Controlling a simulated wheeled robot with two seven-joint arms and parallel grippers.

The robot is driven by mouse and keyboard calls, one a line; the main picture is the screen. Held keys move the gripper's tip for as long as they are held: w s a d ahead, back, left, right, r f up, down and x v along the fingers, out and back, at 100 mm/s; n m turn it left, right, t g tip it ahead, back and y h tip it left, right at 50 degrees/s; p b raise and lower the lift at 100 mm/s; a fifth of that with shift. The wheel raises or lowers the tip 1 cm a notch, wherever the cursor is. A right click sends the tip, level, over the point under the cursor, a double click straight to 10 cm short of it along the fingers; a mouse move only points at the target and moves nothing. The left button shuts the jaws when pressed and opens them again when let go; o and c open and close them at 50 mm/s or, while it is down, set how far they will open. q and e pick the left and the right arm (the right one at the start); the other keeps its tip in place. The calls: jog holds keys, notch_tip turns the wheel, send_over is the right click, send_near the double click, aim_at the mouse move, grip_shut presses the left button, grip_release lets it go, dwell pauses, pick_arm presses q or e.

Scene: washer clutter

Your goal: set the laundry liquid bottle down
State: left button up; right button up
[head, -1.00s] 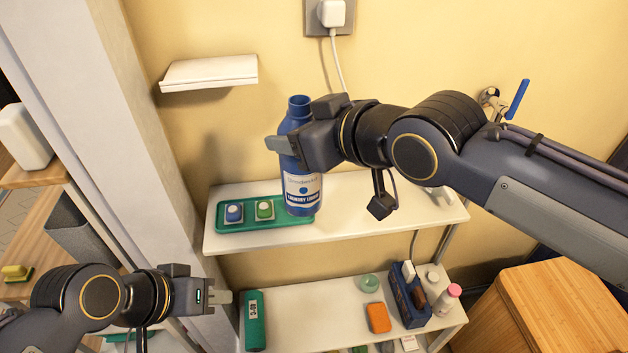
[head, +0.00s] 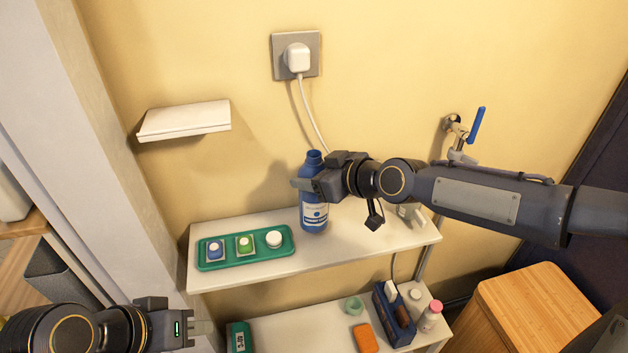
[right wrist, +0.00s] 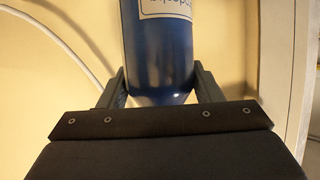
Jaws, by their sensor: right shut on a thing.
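The blue laundry liquid bottle (head: 313,213) has a white label and an open neck. It is upright at the upper shelf (head: 362,245), just right of the green tray. I cannot tell whether its base touches the shelf. My right gripper (head: 305,184) is shut around the bottle's upper body from the right. In the right wrist view the bottle (right wrist: 158,50) lies between both fingers of the right gripper (right wrist: 158,92). My left gripper (head: 204,335) is low at the left, away from the bottle, and holds nothing visible; its finger gap is unclear.
The green tray (head: 246,262) holds a blue item, a green item and a white round cap (head: 274,239). The lower shelf (head: 300,332) carries a caddy (head: 392,315), an orange block and a pink-capped bottle (head: 431,317). A wall ledge (head: 184,119) and tap (head: 462,130) are behind.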

notch_tip(320, 180, down, 2)
jog(key=shift+f, duration=0.25)
jog(key=shift+f, duration=0.2)
jog(key=o, duration=1.4)
jog(key=shift+r, duration=0.1)
jog(key=shift+o, duration=0.2)
jog(key=v, duration=1.2)
